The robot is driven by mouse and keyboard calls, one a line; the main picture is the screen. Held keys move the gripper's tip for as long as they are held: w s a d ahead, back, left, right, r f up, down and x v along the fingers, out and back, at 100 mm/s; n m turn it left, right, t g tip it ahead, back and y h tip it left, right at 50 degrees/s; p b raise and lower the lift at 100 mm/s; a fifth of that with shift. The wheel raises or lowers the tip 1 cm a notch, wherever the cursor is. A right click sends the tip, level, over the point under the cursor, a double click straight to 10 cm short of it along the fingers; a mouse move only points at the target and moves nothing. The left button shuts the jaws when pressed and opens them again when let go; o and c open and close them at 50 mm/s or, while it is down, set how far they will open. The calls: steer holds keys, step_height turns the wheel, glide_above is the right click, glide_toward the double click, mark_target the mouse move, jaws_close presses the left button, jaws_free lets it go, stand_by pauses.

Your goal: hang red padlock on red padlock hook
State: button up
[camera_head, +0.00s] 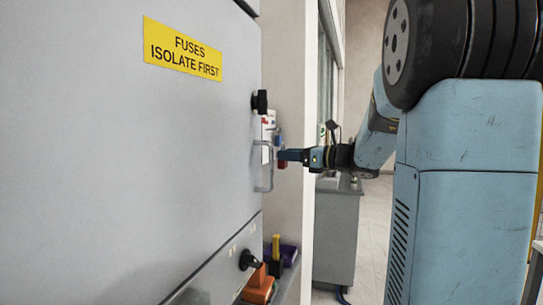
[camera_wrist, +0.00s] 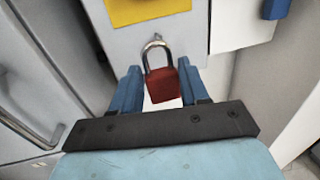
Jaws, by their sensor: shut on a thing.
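The red padlock (camera_wrist: 162,86) sits between the two blue fingers of my gripper (camera_wrist: 160,76) in the wrist view. Its silver shackle (camera_wrist: 156,48) points up, toward a light grey panel. My gripper (camera_head: 287,156) is shut on the padlock's body. In the head view the padlock (camera_head: 282,164) is a small dark red patch at the fingertips, beside the cabinet edge. I cannot make out the red padlock hook for certain.
A grey cabinet (camera_head: 130,130) fills the left, with a black knob (camera_head: 260,102) and a metal handle (camera_head: 263,178). A yellow plate (camera_wrist: 145,10) is above the padlock; a blue object (camera_wrist: 275,8) is at upper right. Colored items (camera_head: 262,283) lie low behind the cabinet edge.

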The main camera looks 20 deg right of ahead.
steer(key=v, duration=0.9)
steer(key=shift+r, duration=0.2)
steer(key=shift+r, duration=0.45)
steer(key=shift+d, duration=0.1)
steer(key=shift+w+d+v, duration=0.15)
steer(key=shift+v, duration=1)
steer(key=shift+w+d+v, duration=0.15)
steer(key=shift+v, duration=1)
steer(key=shift+w+d+v, duration=0.15)
steer(key=shift+v, duration=1)
